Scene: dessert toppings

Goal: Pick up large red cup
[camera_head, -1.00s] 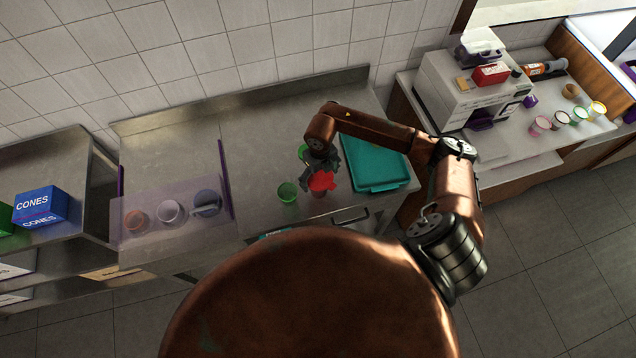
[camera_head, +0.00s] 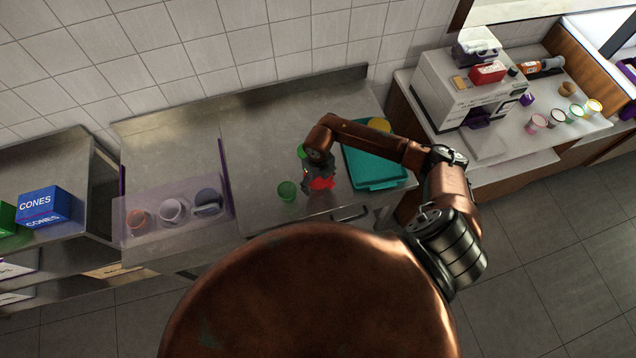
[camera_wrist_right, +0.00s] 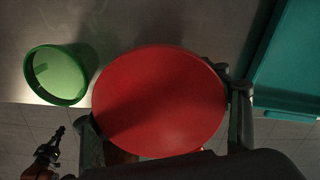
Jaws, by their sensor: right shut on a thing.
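The large red cup (camera_head: 322,184) stands on the steel counter, partly covered by my right gripper (camera_head: 318,170) in the head view. In the right wrist view the red cup (camera_wrist_right: 160,100) fills the middle as a wide red round, between the two fingers of my right gripper (camera_wrist_right: 165,125). The gripper is shut on it. Whether the cup's base touches the counter is hard to tell. A dark jointed piece at the lower left of the wrist view looks like my left gripper (camera_wrist_right: 45,155); its jaws are too small to read.
A green cup (camera_head: 287,191) stands close left of the red cup, and another green one (camera_head: 302,151) is behind. A teal tray (camera_head: 375,183) lies close on the right. A clear bin (camera_head: 125,215) with several cups is farther left. The counter between is bare.

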